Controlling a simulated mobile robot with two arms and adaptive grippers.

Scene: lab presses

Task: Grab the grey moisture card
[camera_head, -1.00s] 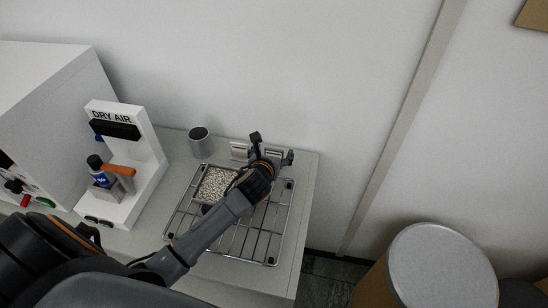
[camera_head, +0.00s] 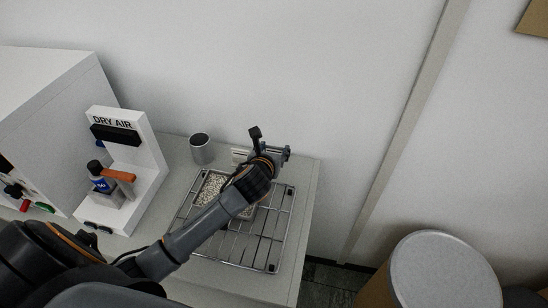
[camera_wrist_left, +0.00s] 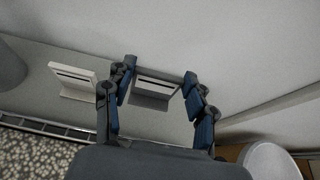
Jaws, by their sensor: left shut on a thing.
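The grey moisture card (camera_wrist_left: 154,90) is a small grey holder with a dark slot, upright at the back of the counter in the left wrist view. In the head view my left gripper (camera_head: 271,147) is over the back edge of the wire rack and mostly hides the card. A similar white card (camera_wrist_left: 75,79) stands just left of it and also shows in the head view (camera_head: 239,156). My right gripper is not in view.
A wire rack (camera_head: 232,254) with a tray of pale beads (camera_head: 210,187) lies under my left arm. A grey metal cup (camera_head: 202,150) stands left of the cards. A white DRY AIR stand (camera_head: 150,158) is farther left. The wall is close behind.

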